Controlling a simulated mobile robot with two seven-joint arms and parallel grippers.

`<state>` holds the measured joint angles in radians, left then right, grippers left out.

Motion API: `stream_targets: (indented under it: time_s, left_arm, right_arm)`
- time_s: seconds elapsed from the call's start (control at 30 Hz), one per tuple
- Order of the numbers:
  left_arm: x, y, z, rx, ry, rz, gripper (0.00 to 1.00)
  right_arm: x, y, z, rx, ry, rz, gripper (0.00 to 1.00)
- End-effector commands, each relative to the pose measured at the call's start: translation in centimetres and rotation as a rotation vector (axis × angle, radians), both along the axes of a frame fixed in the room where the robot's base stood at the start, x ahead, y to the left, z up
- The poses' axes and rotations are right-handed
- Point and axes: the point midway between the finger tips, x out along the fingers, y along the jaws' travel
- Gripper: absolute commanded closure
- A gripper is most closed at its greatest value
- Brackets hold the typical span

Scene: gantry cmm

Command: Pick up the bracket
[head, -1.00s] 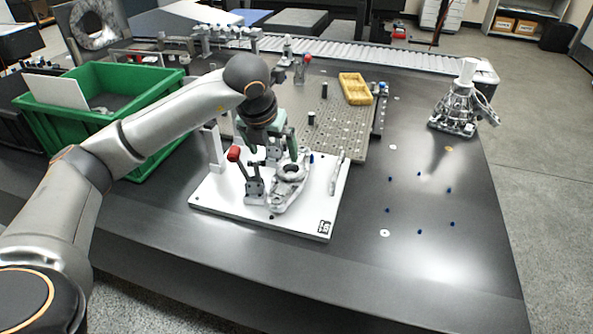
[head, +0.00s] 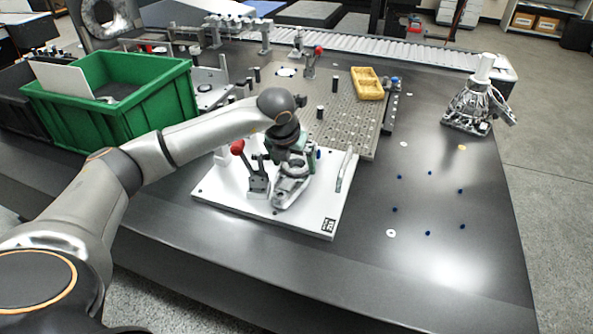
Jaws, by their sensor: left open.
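The bracket (head: 291,188) is a silver-grey metal part with a round ring at its far end. It sits on a white fixture plate (head: 240,212) in the middle of the dark table. A toggle clamp with a red knob (head: 237,147) stands just left of it. My left gripper (head: 293,160) is open and points down over the bracket's ring end. Its fingertips are close to the ring; whether they touch it I cannot tell. The gripper and wrist hide part of the ring. My right gripper is not in view.
A green bin (head: 128,115) stands at the left. A metal casting (head: 470,105) stands at the right. A white bar (head: 345,170) stands at the fixture's right edge. The right front table is mostly clear.

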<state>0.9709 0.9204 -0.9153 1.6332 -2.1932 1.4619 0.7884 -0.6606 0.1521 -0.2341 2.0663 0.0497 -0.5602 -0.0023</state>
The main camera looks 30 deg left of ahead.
Motion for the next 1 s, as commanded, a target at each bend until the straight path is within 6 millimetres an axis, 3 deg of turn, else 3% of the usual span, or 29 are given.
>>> stream_targets:
  time_s: [0.13, 0.43, 1.0]
  left_arm:
    - [0.7, 0.1, -1.9, 0.0, 0.003, -0.001, 0.0]
    - [0.9, 0.2, -2.3, -0.001, 0.0, -0.001, 0.0]
    - [0.9, 0.2, -2.2, -0.001, 0.0, -0.002, 0.64]
  right_arm:
    - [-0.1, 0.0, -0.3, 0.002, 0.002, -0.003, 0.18]
    - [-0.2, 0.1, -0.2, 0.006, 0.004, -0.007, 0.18]
    - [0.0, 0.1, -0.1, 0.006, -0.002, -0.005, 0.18]
